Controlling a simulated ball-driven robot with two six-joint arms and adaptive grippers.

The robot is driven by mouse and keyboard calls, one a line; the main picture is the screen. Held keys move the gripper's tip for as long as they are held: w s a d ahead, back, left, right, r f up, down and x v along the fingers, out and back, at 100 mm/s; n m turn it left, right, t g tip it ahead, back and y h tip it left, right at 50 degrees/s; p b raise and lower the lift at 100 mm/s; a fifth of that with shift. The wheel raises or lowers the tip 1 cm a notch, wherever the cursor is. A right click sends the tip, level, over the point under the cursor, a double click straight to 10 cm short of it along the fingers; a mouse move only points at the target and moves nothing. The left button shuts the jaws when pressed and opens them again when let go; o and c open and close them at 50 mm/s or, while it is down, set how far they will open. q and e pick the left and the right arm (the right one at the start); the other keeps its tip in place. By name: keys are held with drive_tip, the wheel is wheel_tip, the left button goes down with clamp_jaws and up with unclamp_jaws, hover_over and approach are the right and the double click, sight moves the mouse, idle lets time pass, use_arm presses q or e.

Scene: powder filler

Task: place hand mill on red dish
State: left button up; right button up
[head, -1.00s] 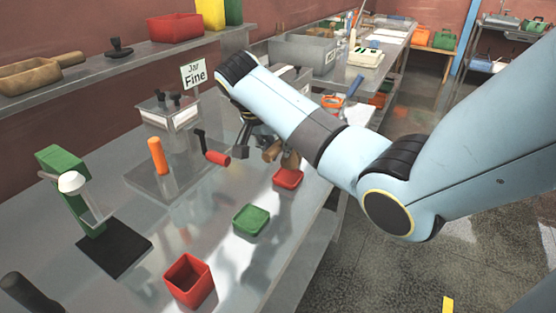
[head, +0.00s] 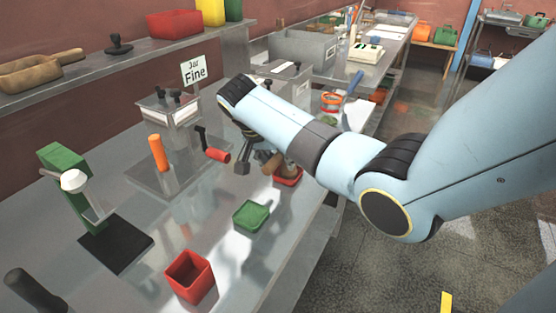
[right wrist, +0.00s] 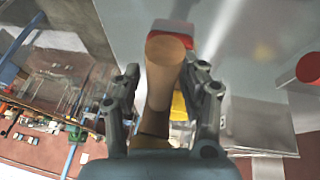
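The hand mill (head: 270,160) is a brown wooden body between the fingers of my right gripper (head: 244,152). In the right wrist view the mill (right wrist: 165,65) runs lengthwise between the two dark fingers of the gripper (right wrist: 168,98). The gripper looks shut on it. The red dish (head: 290,182) is low and square on the bench, directly below the mill and partly hidden by it. In the right wrist view the red dish (right wrist: 173,28) shows beyond the mill's round end. I cannot tell whether mill and dish touch. My left gripper is out of view.
A green dish (head: 251,216) and a deeper red box (head: 190,277) stand nearer on the metal bench (head: 240,265). A green stand (head: 72,185) is further left.

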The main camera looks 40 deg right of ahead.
drive_tip(key=b+v, duration=0.1)
drive_tip(key=v, duration=1.1)
drive_tip(key=shift+r, duration=0.15)
